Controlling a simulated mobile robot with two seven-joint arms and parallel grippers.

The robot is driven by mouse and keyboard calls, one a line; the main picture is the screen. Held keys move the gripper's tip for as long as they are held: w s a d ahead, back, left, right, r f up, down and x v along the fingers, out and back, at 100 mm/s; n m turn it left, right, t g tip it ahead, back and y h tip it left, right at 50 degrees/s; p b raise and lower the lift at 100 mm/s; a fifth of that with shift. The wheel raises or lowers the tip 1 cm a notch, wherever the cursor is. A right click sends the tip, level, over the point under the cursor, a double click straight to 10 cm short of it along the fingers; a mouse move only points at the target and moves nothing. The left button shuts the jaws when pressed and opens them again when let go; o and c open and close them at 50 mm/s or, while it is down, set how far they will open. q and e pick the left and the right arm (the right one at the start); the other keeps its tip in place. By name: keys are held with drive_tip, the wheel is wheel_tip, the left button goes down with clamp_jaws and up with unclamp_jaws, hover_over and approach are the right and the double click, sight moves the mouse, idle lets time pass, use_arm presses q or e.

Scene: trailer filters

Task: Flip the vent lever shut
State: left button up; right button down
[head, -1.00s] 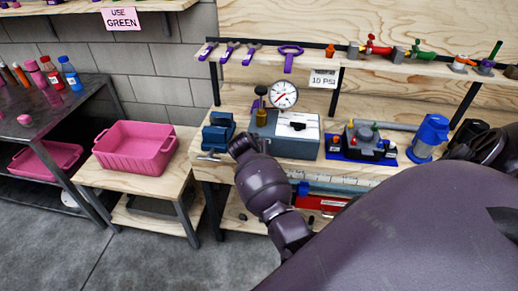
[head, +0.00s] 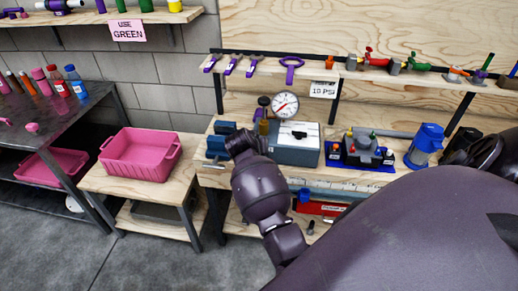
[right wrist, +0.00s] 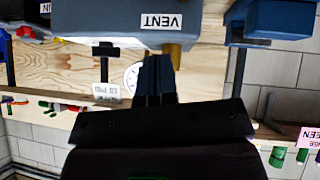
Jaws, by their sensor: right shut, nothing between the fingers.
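A grey box (head: 297,150) stands on the bench, with a round gauge (head: 285,105) at its back and a black piece (head: 299,135) on top. A brass fitting (head: 264,127) stands at its left end. In the right wrist view, which is upside down, a VENT label (right wrist: 162,21) is on the box, and the brass fitting (right wrist: 174,53) is just behind my fingers. My right gripper (right wrist: 158,60) is shut and empty, close by the label. In the head view its fingers are hidden behind the wrist. I cannot tell the vent lever's position. My left gripper is not in view.
A blue vise (head: 220,140) sits just left of the gripper. A regulator set on a blue tray (head: 362,151) and a blue jug (head: 427,145) stand to the right. A shelf (head: 390,74) with tools overhangs the bench. A pink bin (head: 140,155) stands on the left table.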

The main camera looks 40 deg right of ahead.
drive_tip(key=shift+v, duration=1.9)
drive_tip(key=shift+s+d, duration=0.1)
drive_tip(key=shift+d, duration=0.05)
